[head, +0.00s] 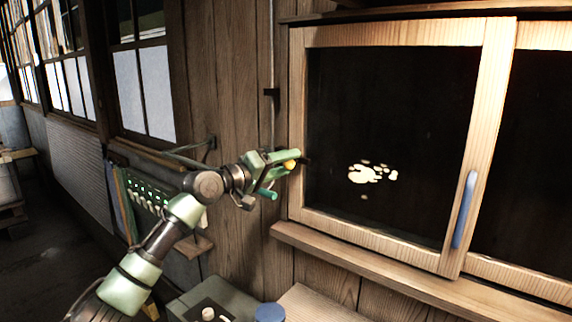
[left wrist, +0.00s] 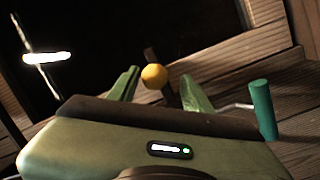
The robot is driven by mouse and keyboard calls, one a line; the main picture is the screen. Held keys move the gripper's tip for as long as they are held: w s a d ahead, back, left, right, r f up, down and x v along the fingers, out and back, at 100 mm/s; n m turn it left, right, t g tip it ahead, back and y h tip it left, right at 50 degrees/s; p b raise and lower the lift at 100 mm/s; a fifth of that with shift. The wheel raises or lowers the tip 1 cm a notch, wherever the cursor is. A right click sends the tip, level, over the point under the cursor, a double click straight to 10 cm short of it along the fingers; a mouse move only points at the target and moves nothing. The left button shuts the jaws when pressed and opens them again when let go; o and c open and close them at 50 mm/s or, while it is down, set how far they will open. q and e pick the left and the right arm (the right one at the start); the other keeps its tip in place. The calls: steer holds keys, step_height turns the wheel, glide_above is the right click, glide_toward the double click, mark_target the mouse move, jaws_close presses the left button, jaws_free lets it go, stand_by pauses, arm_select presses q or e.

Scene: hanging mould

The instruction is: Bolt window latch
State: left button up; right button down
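A yellow ball-shaped knob (head: 290,164), apparently the latch's, sits by the left frame of the wooden window (head: 390,37). A dark bar shows behind the knob (left wrist: 153,76) in the left wrist view. My left gripper (head: 286,165) reaches it from the left. Its two green fingers (left wrist: 161,76) stand apart on either side of the knob, with a visible gap at the right finger; whether the left finger touches cannot be told. The rest of the latch is mostly hidden by the gripper. My right gripper is in neither view.
A teal cylindrical handle (head: 267,195) is close below the left gripper; it also shows on a thin rod at right in the left wrist view (left wrist: 262,110). A blue pull handle (head: 465,210) is on the window. A wooden sill (head: 400,275) runs below. A panel with green lights (head: 150,193) hangs left.

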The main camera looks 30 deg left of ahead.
arm_select(q)
steer(key=shift+s+d+f+b, duration=0.1)
steer(key=shift+s+d+b, duration=0.05)
steer(key=shift+s+b, duration=0.3)
steer(key=b+v, duration=0.3)
steer(key=v, duration=0.4)
steer(key=shift+a, duration=0.25)
